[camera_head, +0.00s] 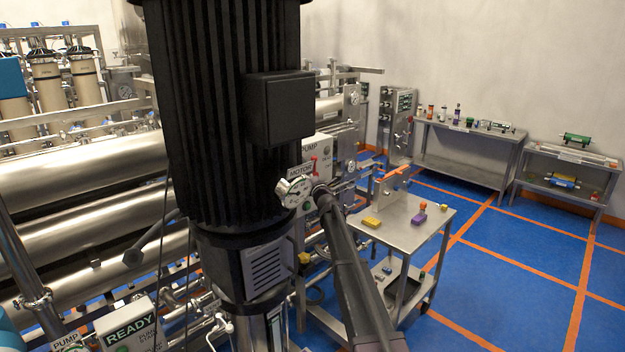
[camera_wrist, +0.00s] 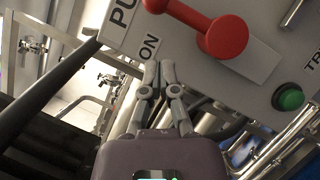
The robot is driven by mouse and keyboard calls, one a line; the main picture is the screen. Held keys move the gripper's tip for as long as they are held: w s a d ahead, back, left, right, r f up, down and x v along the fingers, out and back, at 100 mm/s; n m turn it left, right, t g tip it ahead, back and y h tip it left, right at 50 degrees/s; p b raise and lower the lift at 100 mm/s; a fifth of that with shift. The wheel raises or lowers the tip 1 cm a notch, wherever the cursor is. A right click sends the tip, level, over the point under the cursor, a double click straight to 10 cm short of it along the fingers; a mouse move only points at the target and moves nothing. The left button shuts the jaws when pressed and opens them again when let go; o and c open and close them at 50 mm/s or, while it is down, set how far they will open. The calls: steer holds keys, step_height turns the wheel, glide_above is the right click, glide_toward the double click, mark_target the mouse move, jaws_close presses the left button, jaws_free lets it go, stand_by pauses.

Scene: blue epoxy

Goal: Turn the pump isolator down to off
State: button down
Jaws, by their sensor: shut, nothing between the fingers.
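The pump isolator is a red lever with a round red knob (camera_wrist: 226,38) on a light grey panel (camera_wrist: 185,68), tilted in the wrist view. An "ON" label is beside it, and part of a "PU…" label shows at the top left. The red lever also shows small in the head view (camera_head: 314,164), on the panel marked PUMP. My gripper (camera_wrist: 160,68) is shut and empty. In the wrist view its fingertips are close to the ON label, with a gap between them and the red lever. In the head view my arm partly hides the panel.
A green button (camera_wrist: 289,97) is on the same panel. A steel cart (camera_head: 400,222) with small items stands right. Blue floor (camera_head: 515,250) is open further right.

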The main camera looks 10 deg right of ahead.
steer(key=shift+w+d+r+p, duration=0.35)
steer(key=shift+w+d+r, duration=0.15)
steer(key=shift+w, duration=0.2)
steer(key=shift+w+d+r+p, duration=0.3)
steer(key=shift+w+d+r, duration=0.15)
steer(key=shift+w, duration=0.2)
steer(key=shift+a, duration=0.1)
steer(key=shift+a, duration=0.15)
